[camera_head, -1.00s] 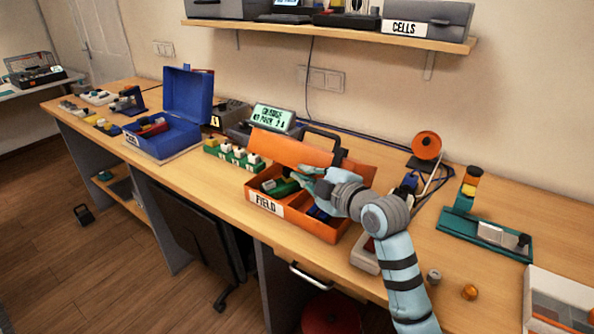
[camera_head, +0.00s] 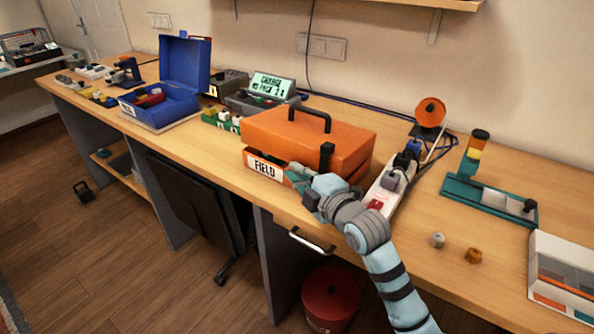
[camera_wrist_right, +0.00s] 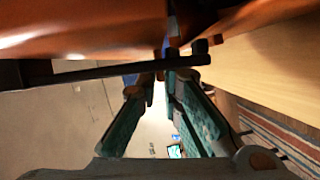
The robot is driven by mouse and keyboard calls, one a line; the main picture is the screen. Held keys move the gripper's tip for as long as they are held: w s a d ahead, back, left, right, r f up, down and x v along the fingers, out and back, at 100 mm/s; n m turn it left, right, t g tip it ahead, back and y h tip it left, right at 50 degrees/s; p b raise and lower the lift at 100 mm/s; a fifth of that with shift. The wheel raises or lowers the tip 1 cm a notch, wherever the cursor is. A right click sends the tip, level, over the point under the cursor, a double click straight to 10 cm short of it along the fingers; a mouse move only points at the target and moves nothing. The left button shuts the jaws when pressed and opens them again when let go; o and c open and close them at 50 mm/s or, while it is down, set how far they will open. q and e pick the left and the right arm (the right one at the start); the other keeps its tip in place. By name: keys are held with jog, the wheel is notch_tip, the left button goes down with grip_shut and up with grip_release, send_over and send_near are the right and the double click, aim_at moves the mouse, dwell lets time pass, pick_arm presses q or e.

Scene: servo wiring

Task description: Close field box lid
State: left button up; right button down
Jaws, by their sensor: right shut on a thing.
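The orange field box (camera_head: 264,168), with a white FIELD label, stands on the workbench. Its orange lid (camera_head: 300,135), with a black handle on top, lies low over the box. A dark gap shows between the lid's front edge and the box, so it does not look fully down. A black latch (camera_head: 327,156) hangs at the lid's front. My right gripper (camera_head: 298,176) is at the box's front, just under the lid edge, shut on the lid. In the right wrist view the lid's orange underside (camera_wrist_right: 90,30) and a dark bar lie across the fingertips (camera_wrist_right: 163,82). My left gripper is out of view.
A power strip (camera_head: 388,190) lies right of the box, with an orange spool (camera_head: 430,112) behind. A teal stand (camera_head: 490,200) and two small knobs sit further right. An open blue box (camera_head: 165,108) and a display unit (camera_head: 268,88) are left and behind.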

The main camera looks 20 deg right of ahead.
jog(key=c, duration=1.9)
grip_release()
jog(key=shift+w, duration=0.1)
jog(key=shift+o, duration=0.6)
jog(key=shift+w+a+f, duration=0.1)
jog(key=s, duration=0.5)
jog(key=s+d+r, duration=0.1)
jog(key=s, duration=0.2)
jog(key=shift+f, duration=0.1)
